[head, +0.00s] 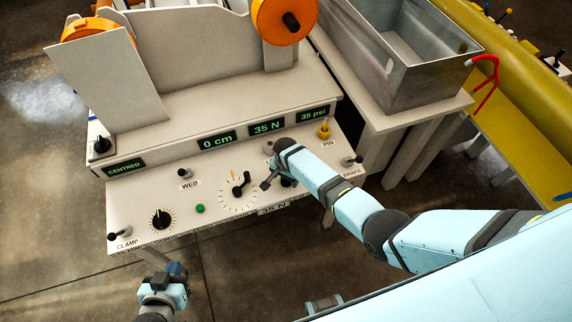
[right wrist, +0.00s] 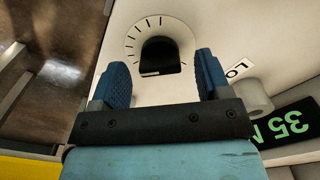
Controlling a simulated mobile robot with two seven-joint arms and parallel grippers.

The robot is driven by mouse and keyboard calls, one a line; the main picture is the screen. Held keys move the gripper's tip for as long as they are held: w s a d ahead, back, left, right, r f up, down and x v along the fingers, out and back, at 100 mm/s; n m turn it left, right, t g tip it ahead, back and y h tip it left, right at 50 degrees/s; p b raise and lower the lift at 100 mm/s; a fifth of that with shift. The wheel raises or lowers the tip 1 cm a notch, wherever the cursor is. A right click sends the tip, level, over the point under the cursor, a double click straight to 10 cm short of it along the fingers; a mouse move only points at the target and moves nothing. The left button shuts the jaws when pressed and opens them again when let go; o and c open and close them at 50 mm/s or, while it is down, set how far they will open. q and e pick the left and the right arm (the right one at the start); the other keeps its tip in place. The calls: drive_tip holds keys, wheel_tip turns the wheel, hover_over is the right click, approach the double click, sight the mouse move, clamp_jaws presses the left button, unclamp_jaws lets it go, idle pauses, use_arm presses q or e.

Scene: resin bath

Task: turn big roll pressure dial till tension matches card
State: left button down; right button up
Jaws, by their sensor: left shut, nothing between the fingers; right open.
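The white panel shows a green tension readout (head: 266,127) of 35 N. A card (head: 274,209) on its front edge also reads 35 N. My right gripper (head: 278,181) reaches down over the panel, open. In the right wrist view a black dial knob (right wrist: 160,55) with a tick-marked white scale (right wrist: 137,36) sits between its blue fingers, with a visible gap on each side. In the head view my arm mostly hides this dial. My left gripper (head: 174,272) is shut and empty, in front of the panel's lower edge.
Beside the covered dial is another tick-marked dial (head: 238,191). A black knob (head: 161,218), green button (head: 200,208), WEB lever (head: 184,173), CLAMP lever (head: 121,234), BRAKE lever (head: 352,161) and yellow pin (head: 324,130) also stand on the panel. A metal bath (head: 425,85) is at right.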

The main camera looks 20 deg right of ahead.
wheel_tip(320, 180, up, 12)
drive_tip(key=shift+p, duration=0.45)
drive_tip(key=s+d+f+n+t, duration=0.2)
drive_tip(key=s+f+n+t, duration=0.15)
drive_tip(key=s, duration=0.35)
drive_tip(key=s+r+n+t+y, duration=0.1)
drive_tip(key=s+r+n+t, duration=0.2)
drive_tip(key=s, duration=0.6)
drive_tip(key=s+d+r+n+t+y, duration=0.1)
drive_tip(key=s+r+n+t, duration=0.3)
drive_tip(key=s, duration=0.5)
wheel_tip(320, 180, up, 2)
drive_tip(key=shift+d+r+n+y, duration=0.1)
drive_tip(key=shift+d+n+y, duration=0.15)
drive_tip(key=shift+n+y, duration=0.55)
drive_tip(key=shift+t, duration=0.25)
idle(3.3)
